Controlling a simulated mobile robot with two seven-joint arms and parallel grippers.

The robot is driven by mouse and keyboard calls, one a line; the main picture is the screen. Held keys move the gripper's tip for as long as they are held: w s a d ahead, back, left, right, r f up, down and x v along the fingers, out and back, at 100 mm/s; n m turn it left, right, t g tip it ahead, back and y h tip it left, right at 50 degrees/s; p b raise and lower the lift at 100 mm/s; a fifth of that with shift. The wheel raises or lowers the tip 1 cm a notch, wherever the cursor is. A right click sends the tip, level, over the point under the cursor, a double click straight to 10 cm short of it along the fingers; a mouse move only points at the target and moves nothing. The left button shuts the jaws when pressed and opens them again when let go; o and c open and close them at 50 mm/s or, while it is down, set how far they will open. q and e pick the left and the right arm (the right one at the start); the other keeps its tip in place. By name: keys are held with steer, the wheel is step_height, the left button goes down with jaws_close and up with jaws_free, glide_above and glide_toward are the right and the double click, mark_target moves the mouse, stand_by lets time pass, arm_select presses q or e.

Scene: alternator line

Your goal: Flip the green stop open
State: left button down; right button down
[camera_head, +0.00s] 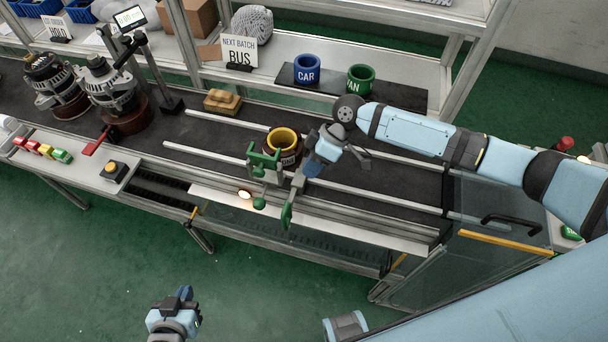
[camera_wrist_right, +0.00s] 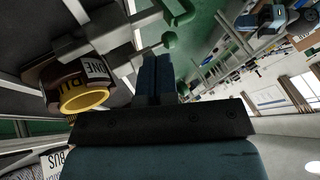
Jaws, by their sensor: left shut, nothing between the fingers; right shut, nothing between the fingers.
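The green stop (camera_head: 264,160) stands at the front rail of the conveyor, with a green knob (camera_head: 259,203) below it. A green paddle (camera_head: 287,214) on a grey bar hangs over the rail just to its right; I cannot tell whether it belongs to the stop. In the right wrist view a green piece with a knob (camera_wrist_right: 168,40) shows beyond my fingertips. My right gripper (camera_head: 312,169) is shut and empty, just right of the stop; contact cannot be made out. My left gripper (camera_head: 184,293) is shut and empty, low over the floor, away from the line.
A dark brown cup with a yellow inside (camera_head: 284,138) stands on the belt (camera_head: 380,185) behind the stop, close to my right gripper. Two alternators (camera_head: 110,88) stand at left. A blue cup (camera_head: 306,69) and green cup (camera_head: 360,79) sit on the shelf behind. A black-and-yellow button box (camera_head: 114,171) is at front left.

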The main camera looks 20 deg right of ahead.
mark_target(285, 216)
steer(key=p+x, duration=0.1)
steer(key=x, duration=0.7)
steer(key=shift+a+f, duration=0.15)
steer(key=shift+f, duration=0.1)
steer(key=s+a, duration=0.1)
steer(key=s+a+p, duration=0.1)
steer(key=s, duration=0.1)
steer(key=s+a+p, duration=0.1)
steer(key=shift+s+a+r, duration=0.1)
steer(key=shift+s+r, duration=0.05)
steer(key=shift+s, duration=0.25)
